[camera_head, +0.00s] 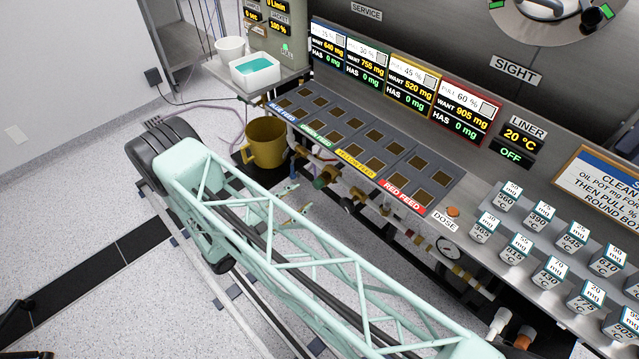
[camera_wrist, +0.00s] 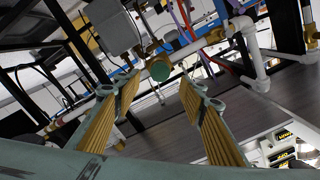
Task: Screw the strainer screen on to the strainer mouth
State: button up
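My gripper (camera_wrist: 160,90) is open in the wrist view, with a gold-ribbed finger on each side and nothing between the pads. Beyond the fingertips, a short brass fitting with a round green end (camera_wrist: 160,69) sits on the pipework under the bench, in the gap between the fingers. It may be the strainer; I cannot tell whether its mouth is covered. In the head view a similar green-and-brass fitting (camera_head: 322,180) shows below the bench edge. I cannot make out a separate strainer screen in either view. My arm's lattice link covers much of the floor there.
A brass-coloured mug (camera_head: 265,142) stands left of the bench, near the pipes. White pipes (camera_wrist: 258,60), valves and dark frame legs crowd the space under the bench. Dose blocks (camera_head: 515,248) stand on the bench at right. The floor at left (camera_head: 60,190) is mostly clear.

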jog(key=shift+v, duration=1.75)
